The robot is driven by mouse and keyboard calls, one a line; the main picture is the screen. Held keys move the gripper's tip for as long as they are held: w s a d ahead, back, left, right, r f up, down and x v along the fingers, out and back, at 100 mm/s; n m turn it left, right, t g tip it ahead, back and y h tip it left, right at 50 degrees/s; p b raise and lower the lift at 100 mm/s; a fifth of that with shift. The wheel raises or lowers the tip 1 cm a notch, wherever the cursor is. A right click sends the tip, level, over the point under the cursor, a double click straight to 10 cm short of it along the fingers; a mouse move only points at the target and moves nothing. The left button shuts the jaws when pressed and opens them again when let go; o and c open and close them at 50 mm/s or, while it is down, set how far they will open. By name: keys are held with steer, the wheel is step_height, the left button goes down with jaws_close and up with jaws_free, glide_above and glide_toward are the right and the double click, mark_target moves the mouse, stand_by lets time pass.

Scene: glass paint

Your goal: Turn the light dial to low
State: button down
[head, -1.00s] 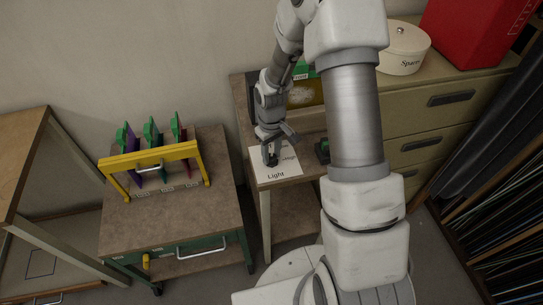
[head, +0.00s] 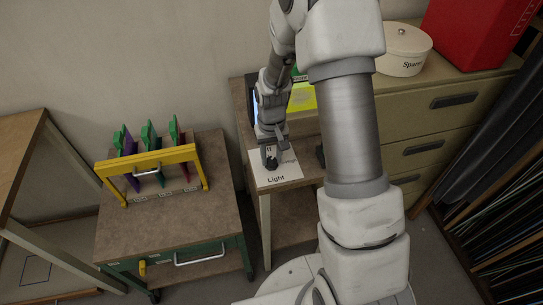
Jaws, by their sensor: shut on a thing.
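The light dial (head: 271,163) is a small dark knob on a white card (head: 287,173) marked "Light", at the left front corner of the wooden bench. My gripper (head: 270,157) points down at the card, with its fingers shut on the dial. The fingers hide most of the dial, so its pointer and setting cannot be read. Behind my gripper a panel (head: 303,97) glows yellow-green, and a screen edge beside it shows blue.
To the left stands a cart (head: 170,225) with a yellow rack (head: 150,160) holding green-handled tools. A white lidded pot (head: 404,50) and a red box (head: 480,35) stand at the back right above drawers. My arm covers the bench's middle.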

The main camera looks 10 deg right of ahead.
mark_target(271, 160)
steer(key=c, duration=0.5)
jaws_free()
steer(key=shift+r, duration=0.1)
step_height(271, 160, up, 17)
steer(key=shift+r+p, duration=0.15)
steer(key=shift+p, duration=0.25)
steer(key=s+r+t, duration=0.2)
steer(key=s+r, duration=0.4)
steer(key=s, duration=0.4)
steer(key=s+r+t, duration=0.3)
steer(key=s+r, duration=0.4)
steer(key=s, duration=0.3)
steer(key=shift+s+d+t, duration=0.15)
steer(key=shift+s+t, duration=0.15)
